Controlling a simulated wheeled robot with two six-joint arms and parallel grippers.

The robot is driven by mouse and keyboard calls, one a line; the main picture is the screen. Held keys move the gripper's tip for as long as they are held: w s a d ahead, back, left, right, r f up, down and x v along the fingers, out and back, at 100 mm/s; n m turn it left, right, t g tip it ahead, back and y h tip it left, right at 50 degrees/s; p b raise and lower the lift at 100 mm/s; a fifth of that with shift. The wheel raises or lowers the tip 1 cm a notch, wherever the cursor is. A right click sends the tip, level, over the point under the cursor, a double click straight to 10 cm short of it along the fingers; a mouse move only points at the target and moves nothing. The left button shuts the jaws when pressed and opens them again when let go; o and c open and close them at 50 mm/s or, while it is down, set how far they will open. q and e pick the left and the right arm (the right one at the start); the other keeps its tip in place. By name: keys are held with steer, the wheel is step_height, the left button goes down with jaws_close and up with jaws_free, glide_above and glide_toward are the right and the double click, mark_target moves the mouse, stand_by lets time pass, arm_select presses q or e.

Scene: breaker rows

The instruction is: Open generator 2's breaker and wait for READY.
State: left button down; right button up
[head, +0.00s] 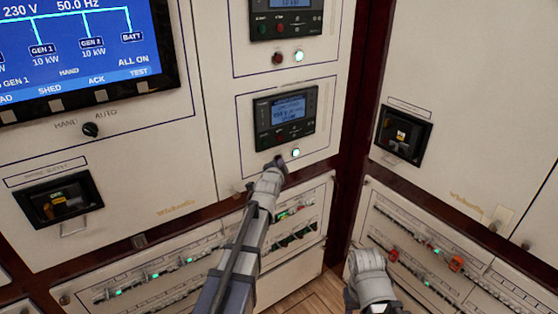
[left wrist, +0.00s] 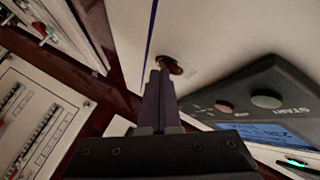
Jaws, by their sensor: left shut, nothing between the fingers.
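The lower generator controller (head: 285,118) has a lit blue screen. Below it are a dark red push button (head: 279,160) and a lit pale green lamp (head: 296,153). My left gripper (head: 281,165) is shut and empty, its tips at the red button. The left wrist view shows the shut fingers (left wrist: 160,68) in front of the red button (left wrist: 175,68), at or very near it; I cannot tell if they touch. My right arm's pale wrist shows low in the head view; its fingers do not show. Small labels are unreadable.
The mimic screen (head: 75,45) shows GEN 1 and GEN 2 at 10 kW, BATT and ALL ON. An upper controller (head: 287,18) has its own red button (head: 278,58) and lit lamp (head: 298,55). Breaker rows (head: 165,268) fill the lower panels. A black-framed breaker (head: 402,135) is at right.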

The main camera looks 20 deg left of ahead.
stand_by(0.5)
arm_select(q)
steer(key=shift+s+d, duration=0.45)
steer(key=shift+d, duration=0.1)
steer(key=shift+s+d, duration=0.8)
steer(key=shift+d, duration=0.2)
steer(key=shift+s+d, duration=0.75)
steer(key=shift+d, duration=0.25)
steer(key=s+d+f+n+g+h+p, duration=0.1)
steer(key=s+d+f+n+g, duration=0.1)
steer(key=s+d+f+g, duration=0.4)
steer(key=s+d+f+n+g+p, duration=0.15)
steer(key=s+d+f, duration=0.3)
steer(key=s, duration=0.45)
steer(key=s+d+f+n+g, duration=0.1)
steer(key=s+g, duration=0.3)
steer(key=s, duration=0.5)
steer(key=s+d+f+n+g, duration=0.1)
steer(key=s+d+g, duration=0.3)
steer(key=s, duration=0.6)
steer(key=shift+d+f+n+p, duration=0.2)
steer(key=shift+f+n+p, duration=0.2)
steer(key=shift+f, duration=0.15)
